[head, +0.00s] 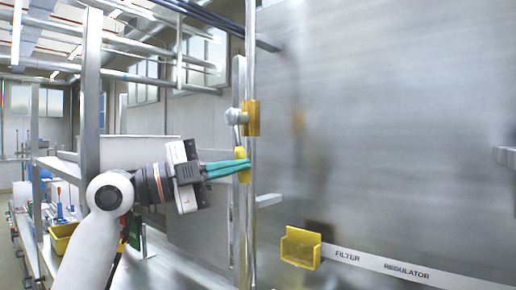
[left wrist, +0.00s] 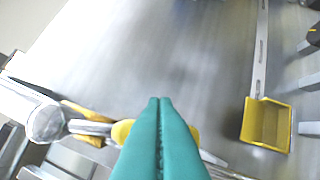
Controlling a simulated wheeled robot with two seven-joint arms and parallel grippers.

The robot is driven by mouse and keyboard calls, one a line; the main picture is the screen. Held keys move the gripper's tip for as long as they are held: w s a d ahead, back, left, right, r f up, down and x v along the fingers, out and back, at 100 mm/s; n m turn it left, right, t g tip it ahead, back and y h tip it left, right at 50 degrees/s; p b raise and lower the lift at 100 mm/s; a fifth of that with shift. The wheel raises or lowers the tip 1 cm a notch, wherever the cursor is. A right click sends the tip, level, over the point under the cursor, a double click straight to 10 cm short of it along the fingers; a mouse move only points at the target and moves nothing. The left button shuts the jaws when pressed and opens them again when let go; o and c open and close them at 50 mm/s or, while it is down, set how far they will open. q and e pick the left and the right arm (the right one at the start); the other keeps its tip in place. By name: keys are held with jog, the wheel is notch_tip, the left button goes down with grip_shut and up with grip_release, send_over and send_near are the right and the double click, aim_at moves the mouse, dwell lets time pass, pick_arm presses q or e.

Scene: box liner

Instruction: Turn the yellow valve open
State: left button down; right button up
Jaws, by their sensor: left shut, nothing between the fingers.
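The yellow valve shows in the head view as a yellow block (head: 252,118) on a vertical pipe, with a pale round hub at its left and a lever with a yellow grip (head: 243,153) hanging down. In the left wrist view the yellow grip (left wrist: 121,131) is partly hidden behind my fingers, and a metal lever runs left to the round hub (left wrist: 45,122). My left gripper (head: 247,166) has teal fingers, shut with nothing between them. Their tips overlap the grip in the picture; whether they touch it I cannot tell. My right gripper is not in view.
A yellow bin (head: 300,247) hangs on the grey metal panel (head: 390,120), right of the pipe, beside a label strip (head: 385,266) reading FILTER and REGULATOR. Metal brackets stick out near the pipe. A cluttered bench with another yellow bin (head: 62,238) stands at left.

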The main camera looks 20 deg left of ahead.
pick_arm(q)
jog(key=shift+w+a+f+b, duration=0.1)
jog(key=shift+w+a+b, duration=0.1)
jog(key=shift+a, duration=0.25)
jog(key=shift+w+a+f+b, duration=0.1)
jog(key=shift+w+a+b, duration=0.05)
jog(key=shift+a, duration=0.25)
